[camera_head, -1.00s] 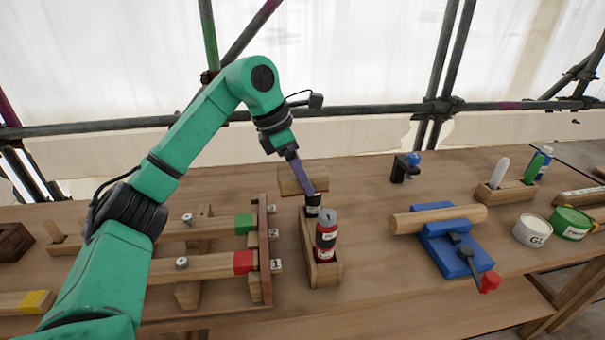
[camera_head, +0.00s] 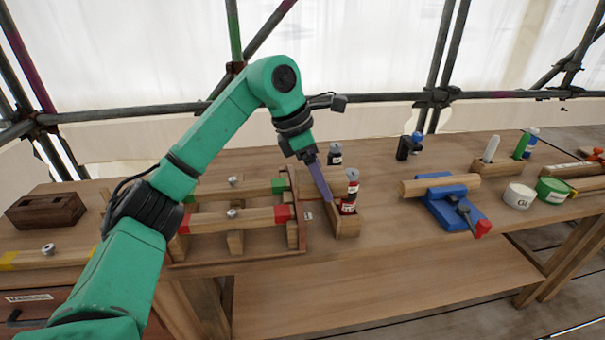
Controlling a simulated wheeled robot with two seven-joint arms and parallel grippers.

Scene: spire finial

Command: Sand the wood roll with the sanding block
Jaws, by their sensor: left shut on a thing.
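The wood roll (camera_head: 425,187), a pale round bar, lies across a blue clamp stand (camera_head: 450,213) right of centre. My left gripper (camera_head: 324,190) points down at the small wooden rack (camera_head: 346,228), its purple fingers shut. A tan wooden block (camera_head: 338,182) shows behind the fingers and seems to be the sanding block they hold; the fingers and a red bottle (camera_head: 349,200) partly hide it. I cannot tell whether the block touches the rack. My right gripper is not in view.
A black bottle (camera_head: 335,154) stands behind the block. A wooden frame with bars (camera_head: 250,218) fills the left of the bench. A white tub (camera_head: 519,196) and a green tub (camera_head: 552,190) stand at the right. Bench between rack and clamp stand is clear.

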